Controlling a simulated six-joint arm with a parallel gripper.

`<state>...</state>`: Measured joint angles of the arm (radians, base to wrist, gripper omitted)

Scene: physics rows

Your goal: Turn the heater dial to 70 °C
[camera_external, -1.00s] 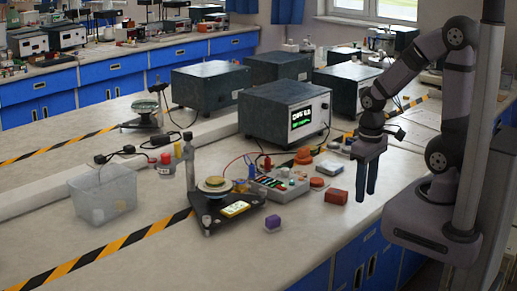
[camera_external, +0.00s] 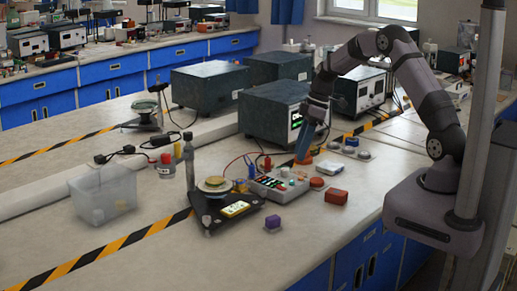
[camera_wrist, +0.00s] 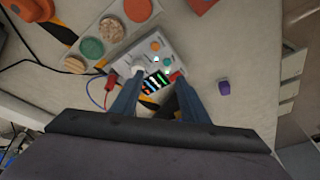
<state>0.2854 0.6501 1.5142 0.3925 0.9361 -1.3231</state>
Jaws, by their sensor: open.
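A light grey control box (camera_external: 279,186) lies on the bench with a small lit display and several coloured knobs or buttons; I cannot tell surely which is the heater dial. In the wrist view the box (camera_wrist: 178,62) shows a white knob (camera_wrist: 138,68), teal and orange buttons, and the lit display (camera_wrist: 156,82). The dial's setting is too small to read. My gripper (camera_external: 302,158) is open, with its fingers pointing down just behind the box. In the wrist view, the box's near part lies between the fingertips (camera_wrist: 157,77). I cannot tell whether they touch anything.
A dark instrument (camera_external: 270,112) with a lit screen stands behind the box, close to my gripper. A black stand (camera_external: 235,222) with a round plate is to the left. A purple block (camera_external: 273,222) and red block (camera_external: 336,196) lie in front. Red and blue cables run nearby.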

